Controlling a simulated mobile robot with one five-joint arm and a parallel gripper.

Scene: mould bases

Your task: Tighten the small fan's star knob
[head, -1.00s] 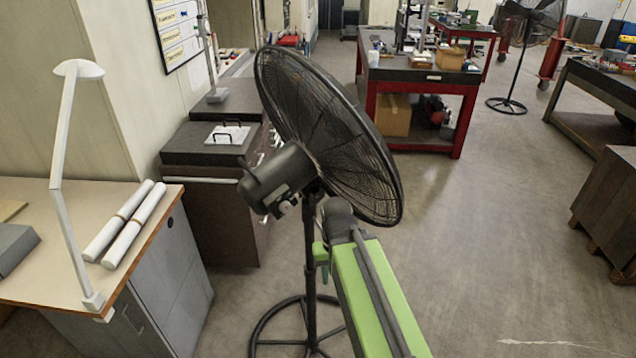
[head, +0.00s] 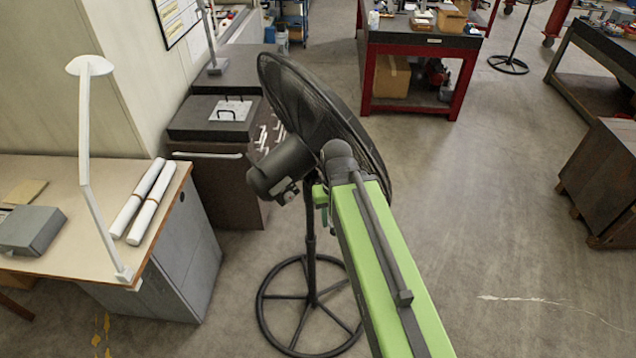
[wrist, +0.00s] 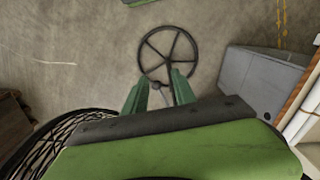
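A black pedestal fan stands in the middle of the head view, with its motor housing (head: 283,168) left of the wire guard (head: 300,95) and a round spoked base (head: 267,312) on the floor. My green arm reaches up in front of the guard. My gripper (wrist: 158,88) shows in the wrist view with its two green fingers apart, above the fan's base (wrist: 190,42). A small dark part lies between the fingertips; I cannot tell whether it is the star knob. In the head view the fingers are mostly hidden beside the pole, just below the motor.
A desk (head: 60,170) with a white lamp (head: 84,150) and paper rolls (head: 146,205) stands left. A dark cabinet (head: 225,180) is behind the fan. A red workbench (head: 370,75) stands further back.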

